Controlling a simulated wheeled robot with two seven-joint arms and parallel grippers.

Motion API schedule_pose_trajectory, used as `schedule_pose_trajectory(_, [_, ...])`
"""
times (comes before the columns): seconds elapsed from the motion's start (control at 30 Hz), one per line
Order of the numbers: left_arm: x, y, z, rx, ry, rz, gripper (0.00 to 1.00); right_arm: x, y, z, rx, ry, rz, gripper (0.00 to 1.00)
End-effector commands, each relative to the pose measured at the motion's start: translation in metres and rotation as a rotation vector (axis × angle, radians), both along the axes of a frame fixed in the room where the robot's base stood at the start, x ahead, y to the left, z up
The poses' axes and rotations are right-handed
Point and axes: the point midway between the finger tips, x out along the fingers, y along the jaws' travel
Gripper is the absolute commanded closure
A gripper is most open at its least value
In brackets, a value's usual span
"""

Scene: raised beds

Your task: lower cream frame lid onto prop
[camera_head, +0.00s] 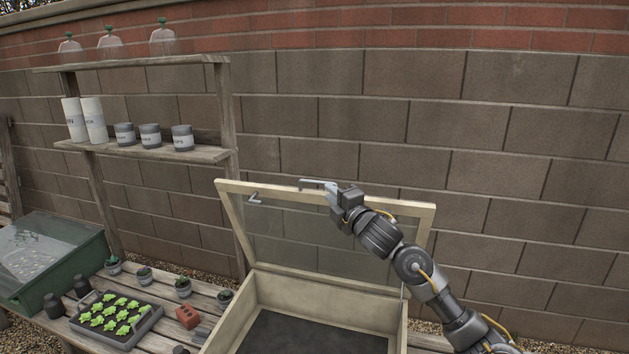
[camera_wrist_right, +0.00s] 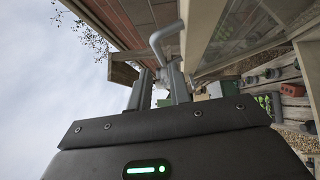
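The cream frame lid (camera_head: 427,211), a wooden frame with a clear pane, stands raised and tilted back at the rear of the cream cold frame box (camera_head: 258,300). A grey bent handle (camera_head: 312,183) is at its top edge; a bent grey rod (camera_wrist_right: 158,36) shows in the wrist view. My right gripper (camera_head: 331,192) is at the lid's top edge beside the handle. In the wrist view its fingers (camera_wrist_right: 160,75) are apart, with the rod's end by their tips; a firm hold is not visible. A small grey bracket (camera_head: 254,199) is on the lid's upper left. I cannot identify the prop clearly.
A slatted bench (camera_head: 160,335) holds a seedling tray (camera_head: 152,316), a red brick (camera_head: 187,316) and small pots. A green glass-topped frame (camera_head: 75,268) is at left. A shelf (camera_head: 150,152) with cans stands behind, against the block wall (camera_head: 500,150).

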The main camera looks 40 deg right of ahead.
Motion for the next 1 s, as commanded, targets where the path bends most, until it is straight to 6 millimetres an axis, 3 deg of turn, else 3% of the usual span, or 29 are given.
schedule_pose_trajectory(0.3, [0.000,-0.001,0.018,-0.001,0.000,0.001,0.57,0.058,-0.010,0.009,0.006,0.001,-0.002,0.80])
schedule_pose_trajectory(0.5, [0.001,-0.002,0.025,-0.002,-0.001,0.001,0.57,0.084,-0.015,0.010,0.006,0.002,-0.002,0.80])
schedule_pose_trajectory(0.93, [0.001,-0.002,0.026,-0.002,-0.001,0.001,0.57,0.095,-0.016,0.009,0.003,0.003,0.000,0.80])
schedule_pose_trajectory(1.0, [0.001,-0.002,0.026,-0.002,-0.001,0.001,0.57,0.095,-0.016,0.009,0.003,0.003,0.000,0.87])
